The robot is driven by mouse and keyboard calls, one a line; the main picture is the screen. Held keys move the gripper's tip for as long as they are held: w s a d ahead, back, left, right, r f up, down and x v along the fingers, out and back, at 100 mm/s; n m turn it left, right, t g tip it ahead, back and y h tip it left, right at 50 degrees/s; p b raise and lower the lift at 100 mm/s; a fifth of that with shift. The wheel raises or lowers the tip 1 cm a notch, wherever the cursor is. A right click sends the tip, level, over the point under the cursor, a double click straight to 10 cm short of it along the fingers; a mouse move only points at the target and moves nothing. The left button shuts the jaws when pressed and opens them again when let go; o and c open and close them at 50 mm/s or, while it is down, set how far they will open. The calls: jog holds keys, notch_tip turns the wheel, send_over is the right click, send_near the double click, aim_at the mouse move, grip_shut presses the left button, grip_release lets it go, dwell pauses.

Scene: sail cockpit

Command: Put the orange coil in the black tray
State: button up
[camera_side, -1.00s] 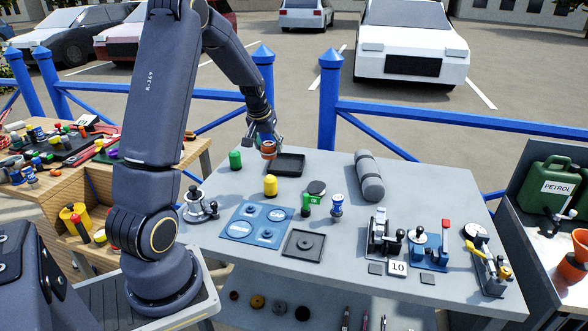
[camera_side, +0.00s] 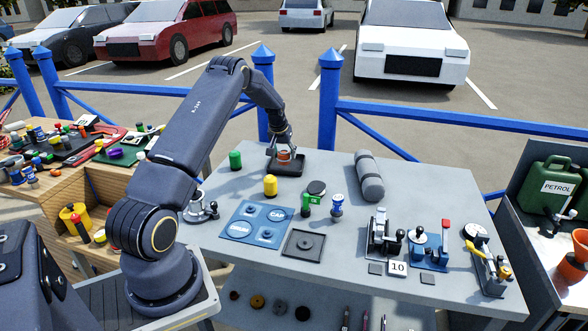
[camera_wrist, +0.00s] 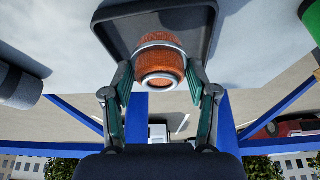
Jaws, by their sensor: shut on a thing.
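The orange coil (camera_side: 284,156) is held in my gripper (camera_side: 281,150), low over the black tray (camera_side: 296,169) at the back of the grey table. In the wrist view, the coil (camera_wrist: 160,68) sits between the two fingers of my gripper (camera_wrist: 160,85), with a pale band around it. The black tray (camera_wrist: 108,28) shows right behind the coil, its rim framing it. I cannot tell whether the coil touches the tray floor.
A green cylinder (camera_side: 235,159) stands left of the tray and a yellow one (camera_side: 270,185) stands in front. A grey roll (camera_side: 369,176) lies to the right. A second dark tray (camera_side: 303,243) and a blue mat (camera_side: 258,222) lie nearer the front. A blue fence (camera_side: 440,119) runs behind the table.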

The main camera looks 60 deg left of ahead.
aim_at(284, 160)
jog(key=shift+f, duration=1.5)
jog(key=o, duration=1.3)
jog(key=shift+f, duration=0.15)
jog(key=shift+c, duration=0.2)
